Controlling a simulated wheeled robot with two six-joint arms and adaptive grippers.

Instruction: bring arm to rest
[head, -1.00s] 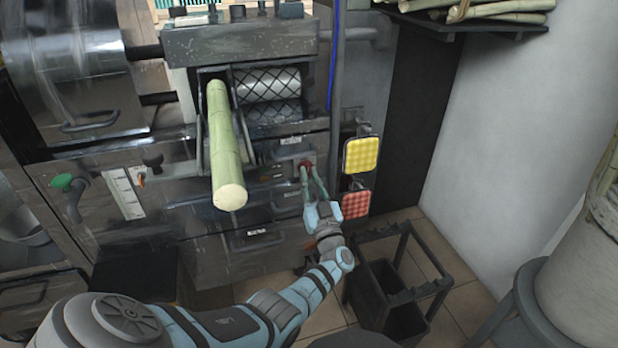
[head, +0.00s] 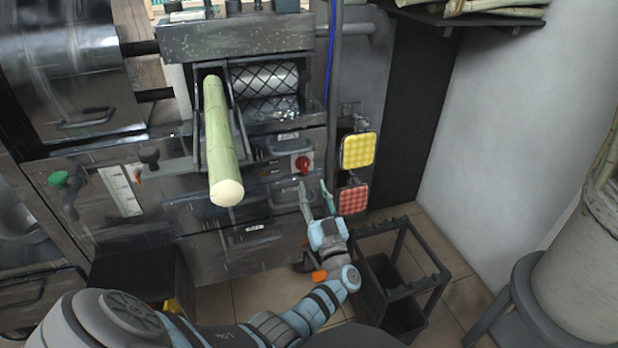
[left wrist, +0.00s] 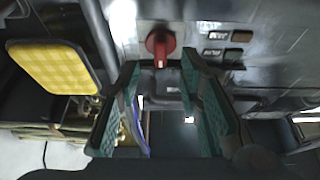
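My left gripper (head: 318,200) is open and empty in front of the sugarcane press (head: 195,225), just below a red knob (head: 303,163). In the left wrist view its two green-padded fingers (left wrist: 160,108) stand apart, with the red knob (left wrist: 161,43) beyond them and nothing between them. My left arm comes in from the bottom left of the head view. A cane stalk (head: 221,150) lies in the press's feed chute, its cut end toward me. My right gripper is not in view.
A yellow pad (head: 358,150) and a red checked pad (head: 353,199) hang right of the gripper; the yellow one (left wrist: 55,67) also shows in the left wrist view. A dark bin frame (head: 395,275) stands below right. A stool (head: 515,300) carries a large pale container (head: 580,260).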

